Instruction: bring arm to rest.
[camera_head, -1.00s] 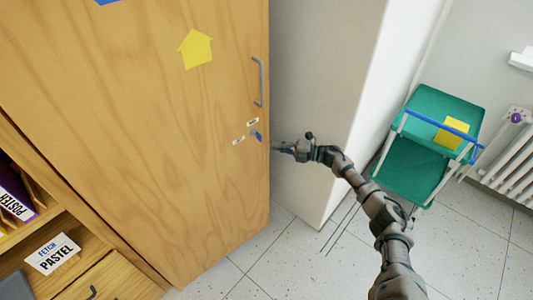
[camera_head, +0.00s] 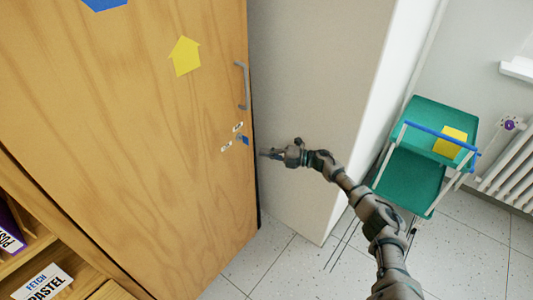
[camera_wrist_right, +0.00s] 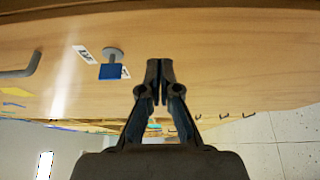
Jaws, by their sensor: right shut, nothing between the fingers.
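My right gripper (camera_head: 268,153) is shut and empty, just to the right of the wooden cabinet door's edge in the head view. In the wrist view my right gripper (camera_wrist_right: 158,80) shows its two fingers together in front of the wooden surface (camera_wrist_right: 220,70). The wooden door (camera_head: 130,130) has a grey handle (camera_head: 242,85) and a blue-headed key (camera_head: 244,140) near its right edge. In the wrist view the blue key head (camera_wrist_right: 112,71) lies to the left of the fingers, apart from them. My left gripper is not in view.
A white wall pillar (camera_head: 325,100) stands behind my right arm.

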